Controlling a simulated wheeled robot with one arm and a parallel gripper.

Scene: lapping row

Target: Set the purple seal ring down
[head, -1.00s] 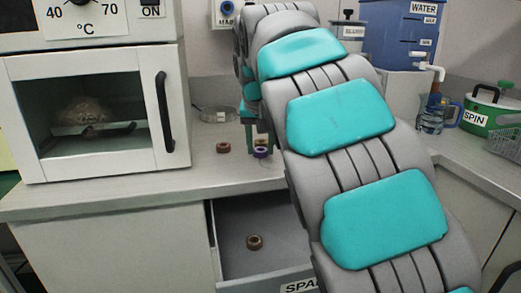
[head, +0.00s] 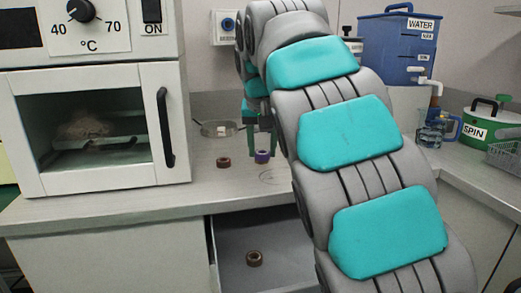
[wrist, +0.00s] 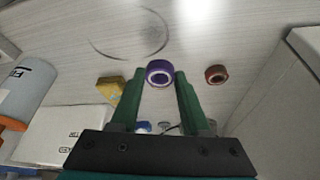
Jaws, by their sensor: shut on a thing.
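The purple seal ring (head: 262,157) is between the green fingertips of my gripper (head: 260,142), over the counter. In the wrist view the ring (wrist: 160,73) sits at the tips of my gripper (wrist: 158,76), which is shut on it. I cannot tell whether the ring touches the counter or hangs just above it. A thin drawn circle (head: 272,177) on the counter lies in front of the ring. In the wrist view this circle (wrist: 128,48) is up and left of the ring, apart from it.
A brown ring (head: 223,162) stands on the counter left of the purple one. Another brown ring (head: 254,258) lies in the open drawer (head: 287,235) below. A white oven (head: 98,130) stands at left. A shallow dish (head: 218,129) is behind. A yellow block (wrist: 110,88) shows in the wrist view.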

